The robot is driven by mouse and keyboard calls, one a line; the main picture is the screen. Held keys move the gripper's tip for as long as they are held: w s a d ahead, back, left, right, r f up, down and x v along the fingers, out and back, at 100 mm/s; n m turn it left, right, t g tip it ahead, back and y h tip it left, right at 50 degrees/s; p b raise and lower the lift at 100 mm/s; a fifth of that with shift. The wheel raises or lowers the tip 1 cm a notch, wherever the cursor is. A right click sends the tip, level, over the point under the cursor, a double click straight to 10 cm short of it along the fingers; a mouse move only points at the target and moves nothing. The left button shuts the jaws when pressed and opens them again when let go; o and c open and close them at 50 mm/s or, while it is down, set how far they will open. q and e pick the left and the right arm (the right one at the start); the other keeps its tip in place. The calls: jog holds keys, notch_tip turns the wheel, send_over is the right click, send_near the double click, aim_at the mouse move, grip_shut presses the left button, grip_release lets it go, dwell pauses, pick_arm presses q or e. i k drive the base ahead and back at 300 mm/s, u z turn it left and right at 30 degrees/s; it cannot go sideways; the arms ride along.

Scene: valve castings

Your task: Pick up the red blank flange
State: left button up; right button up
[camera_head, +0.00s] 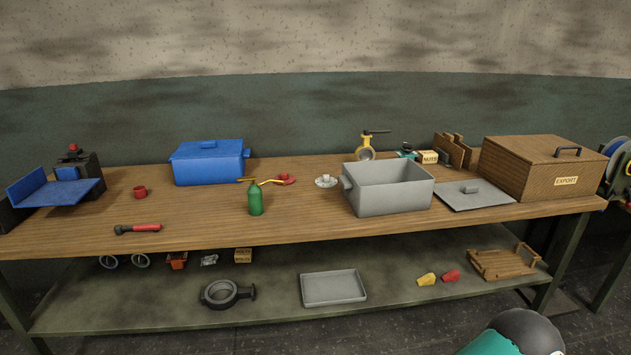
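A small, flat red piece (288,179) lies on the wooden workbench (330,225) near its middle, beside the end of a yellow lever (262,182). It looks most like the red blank flange, but it is too small to be sure. A short red cylindrical piece (139,192) stands farther left on the bench. A pale grey flange-like disc with a raised middle (326,181) lies just right of the flat red piece. Neither of my grippers shows in the head view.
A blue lidded box (208,164), a green bottle (256,199) and an open grey bin (388,196) stand around the flat red piece. A red-handled hammer (139,228) lies near the front edge. A wooden EXPORT box (540,168) is at right. A lower shelf (400,257) holds parts.

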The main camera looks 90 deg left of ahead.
aim_at(289, 179)
jog(key=z, duration=1.15)
jog(key=i, duration=0.1)
jog(key=u, duration=2.5)
jog(key=i, duration=0.3)
jog(key=u, duration=2.2)
jog(key=k, duration=0.5)
jog(key=u, duration=0.45)
jog(key=i, duration=1.6)
jog(key=z, duration=0.5)
